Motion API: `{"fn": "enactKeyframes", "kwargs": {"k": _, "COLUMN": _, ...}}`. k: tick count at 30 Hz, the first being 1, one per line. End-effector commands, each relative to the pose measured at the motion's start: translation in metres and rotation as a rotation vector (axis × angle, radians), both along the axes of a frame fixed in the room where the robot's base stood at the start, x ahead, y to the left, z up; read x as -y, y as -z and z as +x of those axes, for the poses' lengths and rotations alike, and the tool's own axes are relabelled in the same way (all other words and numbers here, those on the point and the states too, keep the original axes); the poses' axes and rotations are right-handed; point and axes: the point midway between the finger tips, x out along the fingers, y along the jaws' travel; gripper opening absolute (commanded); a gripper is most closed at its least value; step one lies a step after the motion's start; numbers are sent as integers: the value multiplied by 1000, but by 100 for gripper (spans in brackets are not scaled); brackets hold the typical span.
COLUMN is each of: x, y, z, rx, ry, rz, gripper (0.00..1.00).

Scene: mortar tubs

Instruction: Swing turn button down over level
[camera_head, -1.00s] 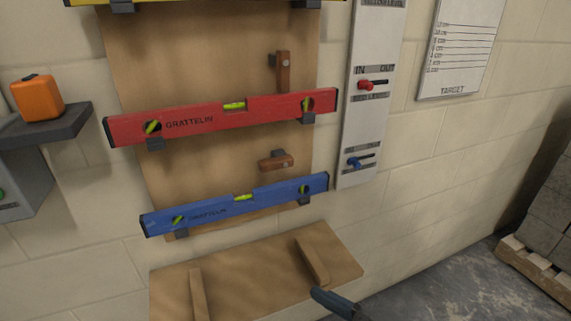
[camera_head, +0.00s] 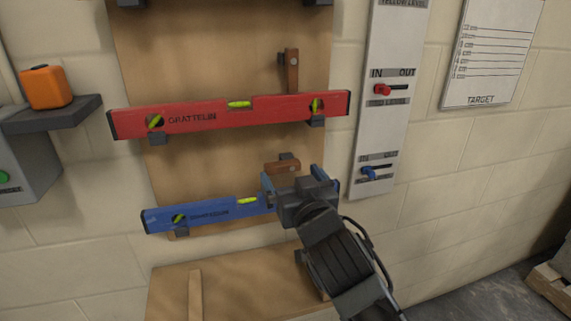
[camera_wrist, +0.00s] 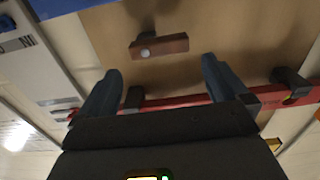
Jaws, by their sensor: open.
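A wooden turn button (camera_head: 282,168) lies sideways on the board just above the blue level (camera_head: 215,213); it also shows in the wrist view (camera_wrist: 172,45). My gripper (camera_head: 291,180) is open in front of the blue level's right part and close to this button. In the wrist view the button lies beyond and between my spread fingertips (camera_wrist: 160,75), with nothing between them; touch cannot be told. A second turn button (camera_head: 292,70) stands upright above the red level (camera_head: 225,116). Both levels rest on dark brackets. My gripper hides the blue level's right part.
A white panel (camera_head: 388,130) with a red slider (camera_head: 382,90) and a blue slider (camera_head: 369,174) is right of the board (camera_head: 220,50). A wooden shelf (camera_head: 240,285) juts out below. An orange box (camera_head: 46,87) sits on a grey ledge (camera_head: 55,120) at left.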

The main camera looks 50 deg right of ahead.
Motion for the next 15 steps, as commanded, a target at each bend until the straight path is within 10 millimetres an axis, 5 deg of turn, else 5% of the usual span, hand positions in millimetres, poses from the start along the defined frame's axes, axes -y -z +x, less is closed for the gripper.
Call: {"fn": "enactKeyframes", "kwargs": {"k": 15, "x": 35, "y": 0, "z": 51, "rx": 1, "ry": -1, "rz": 1, "gripper": 100}}
